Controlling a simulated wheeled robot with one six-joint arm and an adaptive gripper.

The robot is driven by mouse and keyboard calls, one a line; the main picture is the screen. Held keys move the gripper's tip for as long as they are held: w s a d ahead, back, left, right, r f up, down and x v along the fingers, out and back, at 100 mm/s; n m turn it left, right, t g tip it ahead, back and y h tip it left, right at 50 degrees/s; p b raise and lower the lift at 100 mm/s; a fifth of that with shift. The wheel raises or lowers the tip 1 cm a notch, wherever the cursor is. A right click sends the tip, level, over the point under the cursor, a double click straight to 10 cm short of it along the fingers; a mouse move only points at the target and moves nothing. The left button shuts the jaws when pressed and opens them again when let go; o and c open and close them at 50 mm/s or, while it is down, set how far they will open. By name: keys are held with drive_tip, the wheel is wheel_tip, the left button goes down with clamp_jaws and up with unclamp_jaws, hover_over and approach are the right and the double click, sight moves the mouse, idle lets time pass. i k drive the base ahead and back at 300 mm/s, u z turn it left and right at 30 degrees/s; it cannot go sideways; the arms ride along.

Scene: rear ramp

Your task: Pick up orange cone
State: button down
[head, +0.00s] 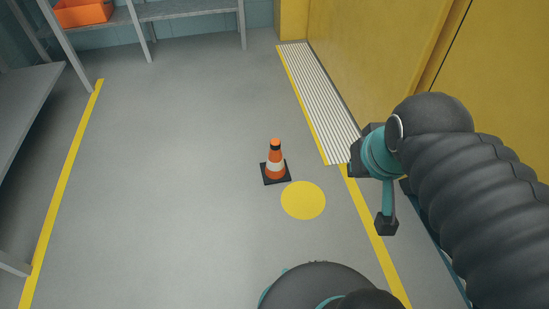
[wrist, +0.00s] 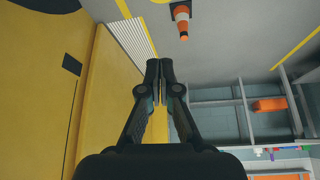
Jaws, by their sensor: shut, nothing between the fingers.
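In the head view my arm is at the right, and the fingertips cannot be made out clearly.
The yellow disc (head: 303,200) lies flat beside the cone. A yellow wall (head: 365,50) and a ribbed strip (head: 318,105) run along the right. Grey shelving (head: 190,12) with an orange bin (head: 83,12) stands at the back. The floor left of the cone is clear.

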sight(276, 170)
drive_tip(key=u, duration=0.3)
drive_tip(key=k, duration=0.3)
drive_tip(key=z, duration=1)
drive_tip(key=i, duration=1.25)
drive_tip(key=u, duration=0.55)
